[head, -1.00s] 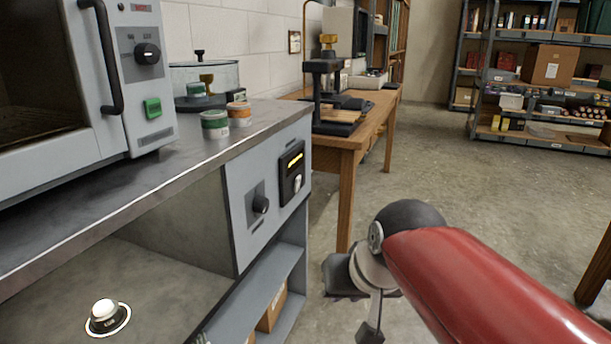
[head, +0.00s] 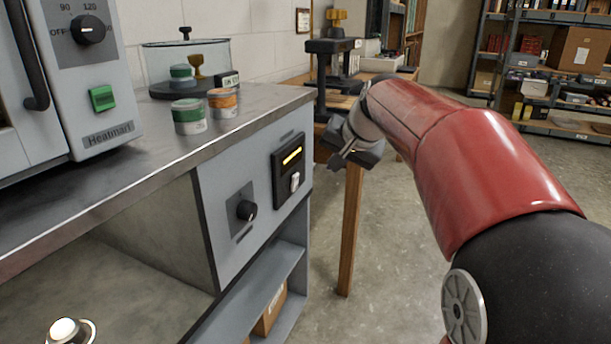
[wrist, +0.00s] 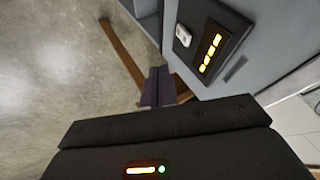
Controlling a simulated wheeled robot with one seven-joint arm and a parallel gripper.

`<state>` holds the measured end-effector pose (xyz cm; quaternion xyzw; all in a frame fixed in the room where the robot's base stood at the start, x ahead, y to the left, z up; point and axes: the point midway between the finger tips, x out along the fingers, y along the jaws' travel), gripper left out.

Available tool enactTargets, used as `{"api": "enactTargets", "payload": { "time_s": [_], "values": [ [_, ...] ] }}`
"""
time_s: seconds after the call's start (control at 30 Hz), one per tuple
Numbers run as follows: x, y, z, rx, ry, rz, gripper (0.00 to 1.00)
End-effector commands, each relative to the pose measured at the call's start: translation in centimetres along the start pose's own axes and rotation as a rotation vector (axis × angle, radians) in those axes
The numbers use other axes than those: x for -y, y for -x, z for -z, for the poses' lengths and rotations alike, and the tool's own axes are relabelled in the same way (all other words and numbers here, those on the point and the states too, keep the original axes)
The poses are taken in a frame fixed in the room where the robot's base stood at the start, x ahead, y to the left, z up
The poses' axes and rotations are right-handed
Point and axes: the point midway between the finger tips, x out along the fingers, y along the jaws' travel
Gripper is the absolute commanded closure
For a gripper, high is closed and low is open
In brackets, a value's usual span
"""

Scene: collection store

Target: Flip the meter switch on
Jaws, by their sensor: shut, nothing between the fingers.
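The meter (head: 289,170) is a black box with a lit yellow display, set on the grey front panel of the bench. Its small pale switch (head: 295,182) sits below the display. In the wrist view the meter (wrist: 218,37) is at the upper right, turned on its side, with the pale switch (wrist: 184,35) at its left end. My gripper (head: 338,160) is to the right of the meter, at about its height, apart from it. In the wrist view its dark fingers (wrist: 158,86) are together and empty, beside the panel and not touching the switch.
A black knob (head: 246,210) is on the same panel, left of the meter. Green and orange tins (head: 206,113) and a glass-covered vessel (head: 187,68) stand on the bench top. A wooden table (head: 352,215) stands behind my gripper. Open floor lies to the right.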

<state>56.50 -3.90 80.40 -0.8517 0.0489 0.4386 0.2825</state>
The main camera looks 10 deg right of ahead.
Motion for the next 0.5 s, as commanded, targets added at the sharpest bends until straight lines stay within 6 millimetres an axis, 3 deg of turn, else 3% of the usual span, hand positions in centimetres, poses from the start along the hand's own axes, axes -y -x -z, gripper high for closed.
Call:
{"api": "enactTargets", "payload": {
  "time_s": [0.23,0.5],
  "values": [
    [0.0,-1.9,-0.1,0.003,0.001,-0.001,1.00],
    [-0.1,-7.5,-0.1,0.004,0.000,-0.002,1.00]
  ]
}}
